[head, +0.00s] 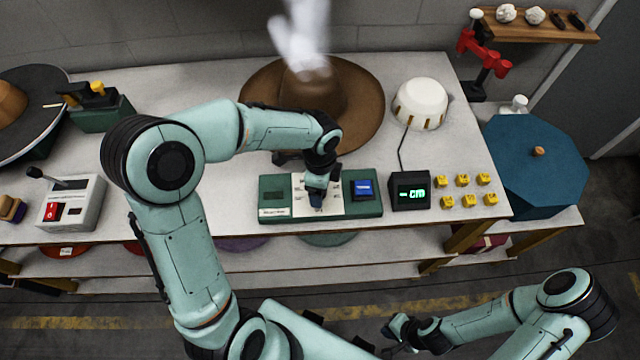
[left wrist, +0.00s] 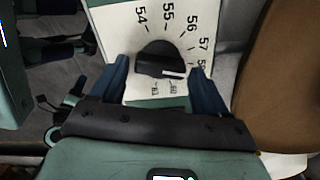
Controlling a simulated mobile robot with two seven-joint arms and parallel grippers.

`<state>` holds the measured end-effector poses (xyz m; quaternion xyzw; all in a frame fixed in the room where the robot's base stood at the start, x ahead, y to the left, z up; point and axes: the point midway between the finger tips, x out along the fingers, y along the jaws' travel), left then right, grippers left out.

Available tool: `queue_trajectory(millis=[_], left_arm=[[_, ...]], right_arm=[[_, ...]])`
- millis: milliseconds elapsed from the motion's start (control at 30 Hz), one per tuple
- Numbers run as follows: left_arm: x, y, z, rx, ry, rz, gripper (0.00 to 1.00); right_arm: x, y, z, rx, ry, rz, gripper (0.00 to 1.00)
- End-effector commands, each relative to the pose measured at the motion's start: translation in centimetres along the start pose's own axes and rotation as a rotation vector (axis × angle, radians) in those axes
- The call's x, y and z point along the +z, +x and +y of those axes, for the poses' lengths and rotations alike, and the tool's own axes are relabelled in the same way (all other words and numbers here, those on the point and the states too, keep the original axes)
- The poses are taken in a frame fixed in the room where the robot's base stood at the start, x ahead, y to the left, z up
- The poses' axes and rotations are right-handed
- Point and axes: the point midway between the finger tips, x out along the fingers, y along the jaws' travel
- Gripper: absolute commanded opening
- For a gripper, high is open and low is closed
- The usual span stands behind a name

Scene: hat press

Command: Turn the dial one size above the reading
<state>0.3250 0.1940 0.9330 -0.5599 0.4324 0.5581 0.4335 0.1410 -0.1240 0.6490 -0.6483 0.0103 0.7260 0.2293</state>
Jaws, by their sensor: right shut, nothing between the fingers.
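The dial panel (head: 276,197) is a green box with a white scale face on the table. In the left wrist view, its black half-round knob (left wrist: 160,58) sits among printed sizes such as 54, 55, 56, 57, 60 and 61. The knob's white mark points to the lower right, roughly between the partly hidden 58 side and 60. My left gripper (head: 316,203) is over the knob. Its blue fingers (left wrist: 160,82) stand apart on both sides of it, with gaps visible. The readout (head: 410,193) shows green characters I cannot read surely. My right gripper (head: 393,336) is shut and empty, away from the table.
A brown hat (head: 265,95) under a blurred white plume lies behind the panel. A blue button (head: 363,188) is on the panel's right. Several yellow blocks (head: 465,200) and a white dome (head: 420,100) stand right. A switch box (head: 72,205) stands left.

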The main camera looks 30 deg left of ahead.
Motion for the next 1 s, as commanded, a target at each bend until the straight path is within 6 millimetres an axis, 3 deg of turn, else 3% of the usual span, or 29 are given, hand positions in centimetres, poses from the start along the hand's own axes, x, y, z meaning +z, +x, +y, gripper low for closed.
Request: queue_trajectory(millis=[300, 433, 800, 1000], left_arm=[[0.0, 0.0, 0.0, 0.002, 0.000, -0.001, 0.83], [0.0, -1.0, 0.0, -0.001, -0.001, -0.001, 0.83], [-0.1, -9.0, -0.1, -0.006, 0.000, 0.001, 0.83], [-0.1, -12.2, -0.1, -0.003, 0.000, 0.001, 0.83]], right_arm=[[0.0, 0.0, 0.0, 0.000, 0.000, 0.000, 0.00], [-0.1, -0.2, -0.1, -0.001, -0.001, 0.002, 0.00], [-0.9, -1.4, -0.8, -0.004, -0.005, 0.013, 0.00], [-1.3, -1.8, -1.1, -0.006, -0.006, 0.017, 0.00]])
